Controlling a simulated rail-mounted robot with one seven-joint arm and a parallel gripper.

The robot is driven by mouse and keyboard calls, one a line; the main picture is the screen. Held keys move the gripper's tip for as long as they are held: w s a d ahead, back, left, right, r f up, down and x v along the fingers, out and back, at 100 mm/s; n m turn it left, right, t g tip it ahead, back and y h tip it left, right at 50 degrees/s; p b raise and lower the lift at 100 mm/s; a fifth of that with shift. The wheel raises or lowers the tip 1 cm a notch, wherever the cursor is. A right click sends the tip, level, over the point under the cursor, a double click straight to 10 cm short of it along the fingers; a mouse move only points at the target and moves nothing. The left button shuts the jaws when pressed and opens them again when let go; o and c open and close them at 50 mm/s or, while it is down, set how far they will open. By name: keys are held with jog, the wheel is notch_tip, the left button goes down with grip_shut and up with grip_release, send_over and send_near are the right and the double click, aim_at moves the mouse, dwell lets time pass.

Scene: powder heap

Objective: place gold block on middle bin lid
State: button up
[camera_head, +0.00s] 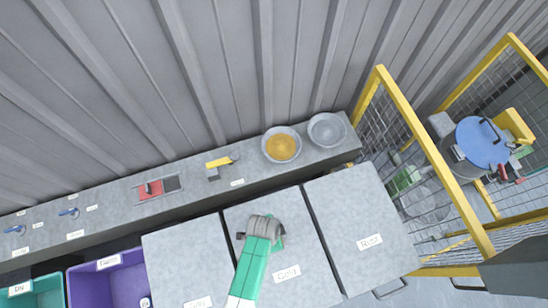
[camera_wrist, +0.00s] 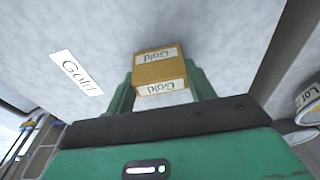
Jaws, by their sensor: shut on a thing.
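The gold block (camera_wrist: 159,72), a yellow-brown box with white "Gold" labels, sits between the green fingers of my gripper (camera_wrist: 160,84) in the wrist view. My gripper is shut on it. In the head view my gripper (camera_head: 264,238) is over the middle bin lid (camera_head: 299,248), a flat grey panel labelled "Gold". The same lid fills much of the wrist view, with its "Gold" label (camera_wrist: 76,72) left of the block. I cannot tell whether the block touches the lid. The arm hides the block in the head view.
The right lid (camera_head: 345,205) and left lid (camera_head: 185,250) flank the middle one. Behind them a ledge (camera_head: 110,207) carries a bowl of gold powder (camera_head: 282,145), a grey bowl (camera_head: 327,130), a yellow tool (camera_head: 219,162) and a red tray (camera_head: 155,188). A yellow-framed mesh fence (camera_head: 425,150) stands right.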

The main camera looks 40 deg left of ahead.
jog(key=shift+f, duration=0.1)
jog(key=shift+f, duration=0.15)
jog(key=o, duration=1)
jog(key=r, duration=0.4)
jog(key=s+r+p, duration=0.1)
jog(key=r, duration=0.3)
jog(key=a+r, duration=0.1)
jog(key=r, duration=0.3)
jog(key=shift+s+a+r+p, duration=0.1)
jog(key=shift+s+r+p, duration=0.05)
jog(key=shift+p, duration=0.2)
